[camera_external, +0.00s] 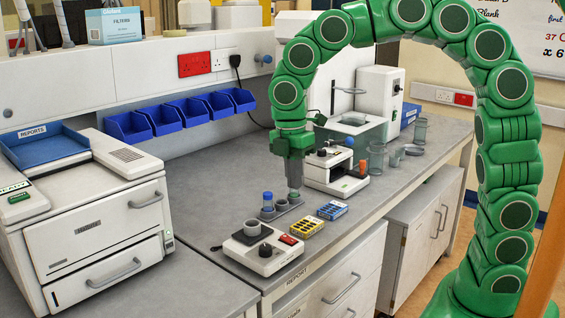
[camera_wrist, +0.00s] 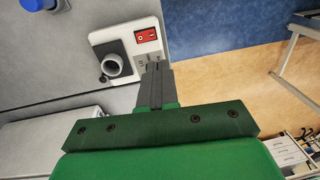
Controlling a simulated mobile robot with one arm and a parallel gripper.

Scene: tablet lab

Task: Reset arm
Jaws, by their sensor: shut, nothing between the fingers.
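My green arm (camera_external: 508,150) arches over from the right in the external view. Its gripper (camera_external: 294,193) points down above the grey bench, beside a blue-capped vial (camera_external: 267,199) in a small grey rack (camera_external: 268,215). In the wrist view my gripper (camera_wrist: 157,66) shows two grey fingers pressed together with nothing between them. Their tips appear over the edge of a white device (camera_wrist: 128,51) with a grey cup (camera_wrist: 116,65) and a red switch (camera_wrist: 147,35). Whether the fingers touch the rack cannot be told.
The white device (camera_external: 262,256) stands near the bench's front edge. A yellow box (camera_external: 307,228) and a blue box (camera_external: 332,210) lie to its right. A white instrument (camera_external: 336,180) and glassware (camera_external: 376,158) stand behind. A large printer-like machine (camera_external: 90,220) is left; bench between is clear.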

